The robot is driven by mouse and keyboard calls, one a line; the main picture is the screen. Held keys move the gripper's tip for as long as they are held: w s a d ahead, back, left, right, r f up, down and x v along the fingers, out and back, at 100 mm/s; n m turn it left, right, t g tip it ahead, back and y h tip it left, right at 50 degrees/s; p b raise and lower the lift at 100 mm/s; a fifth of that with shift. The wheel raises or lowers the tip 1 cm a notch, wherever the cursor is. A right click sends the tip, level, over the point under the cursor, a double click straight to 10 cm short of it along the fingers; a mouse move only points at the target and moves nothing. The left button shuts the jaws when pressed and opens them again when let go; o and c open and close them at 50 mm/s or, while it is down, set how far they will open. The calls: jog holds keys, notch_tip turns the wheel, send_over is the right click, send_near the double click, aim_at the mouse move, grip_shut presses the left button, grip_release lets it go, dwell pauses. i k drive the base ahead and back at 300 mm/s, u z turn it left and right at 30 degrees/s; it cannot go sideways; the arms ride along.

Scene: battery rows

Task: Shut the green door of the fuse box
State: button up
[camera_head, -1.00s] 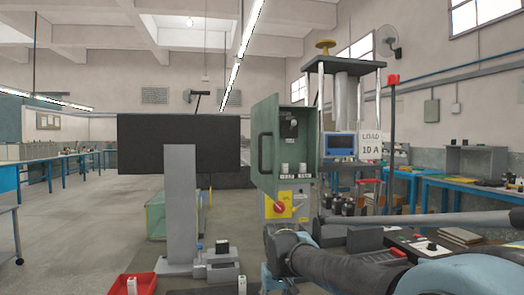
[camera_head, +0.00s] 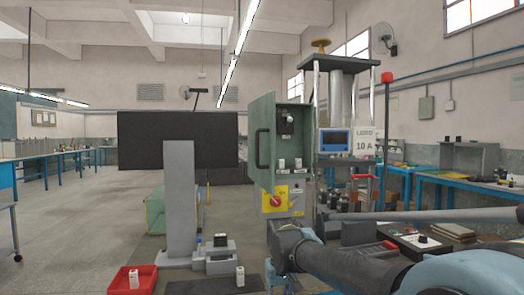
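The fuse box (camera_head: 294,170) stands upright near the middle of the picture, with pale fuses and a dark round part inside. Its green door (camera_head: 262,140) stands open on the left side, with a dark curved handle on its face. A yellow panel with a red rotary switch (camera_head: 275,200) is below the box. My arm reaches in from the lower right, below the box and apart from the door. My gripper's fingers cannot be made out, so its opening is unclear.
A grey post (camera_head: 180,200) stands left of the box before a black panel (camera_head: 150,140). A red tray (camera_head: 133,280) lies at the lower left. A red-topped pole (camera_head: 387,130) is further right.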

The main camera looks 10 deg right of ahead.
aim_at(263, 108)
jog(key=z, duration=0.15)
jog(key=k, duration=1.05)
jog(key=u, duration=0.2)
